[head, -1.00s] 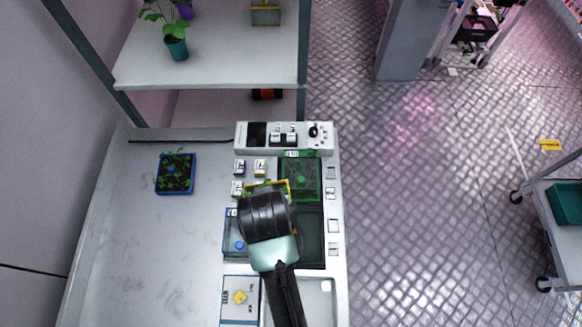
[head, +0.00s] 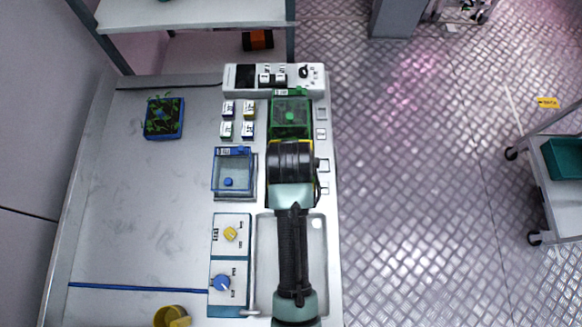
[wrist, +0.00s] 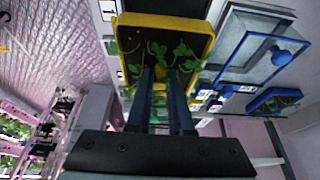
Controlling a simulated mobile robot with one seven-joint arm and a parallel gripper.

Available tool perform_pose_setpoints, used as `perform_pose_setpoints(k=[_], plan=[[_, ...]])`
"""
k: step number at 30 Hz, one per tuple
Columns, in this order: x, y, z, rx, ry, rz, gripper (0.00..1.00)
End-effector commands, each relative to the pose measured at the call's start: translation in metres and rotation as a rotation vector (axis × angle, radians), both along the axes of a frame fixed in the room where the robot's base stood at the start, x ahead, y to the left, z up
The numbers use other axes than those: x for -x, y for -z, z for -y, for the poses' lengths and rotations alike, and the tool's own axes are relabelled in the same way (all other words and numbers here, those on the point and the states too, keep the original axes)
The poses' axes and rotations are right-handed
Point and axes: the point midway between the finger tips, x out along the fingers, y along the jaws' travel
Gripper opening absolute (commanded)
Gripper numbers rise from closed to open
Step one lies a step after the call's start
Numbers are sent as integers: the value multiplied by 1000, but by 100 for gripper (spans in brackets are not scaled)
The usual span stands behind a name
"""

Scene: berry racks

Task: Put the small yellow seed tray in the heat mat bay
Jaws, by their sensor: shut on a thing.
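The small yellow seed tray (wrist: 155,42) is held between my gripper's fingers (wrist: 167,100). It has a yellow rim, dark soil and green seedlings, and it fills the upper middle of the wrist view. In the head view my gripper (head: 291,160) is over the bench unit's right column, just in front of the green-lidded bay. Only a thin yellow edge of the tray shows there. A dark bay lies under my gripper and is mostly hidden; I cannot tell whether the tray touches it.
The green-lidded bay (head: 291,115) is just behind my gripper, and the blue-lidded bay (head: 232,172) is to its left. A blue seedling tray (head: 164,118) stands at the back left. A control panel (head: 275,78) edges the back. The left bench top is mostly clear.

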Motion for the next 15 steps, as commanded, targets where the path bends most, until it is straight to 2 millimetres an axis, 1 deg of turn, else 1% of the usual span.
perform_pose_setpoints(k=[1,5,11,15], plan=[[1,7,0,0,-1,-2,0],[0,18,0,0,-1,-1,0],[1,45,0,1,-2,-2,0],[0,53,0,0,0,1,0]])
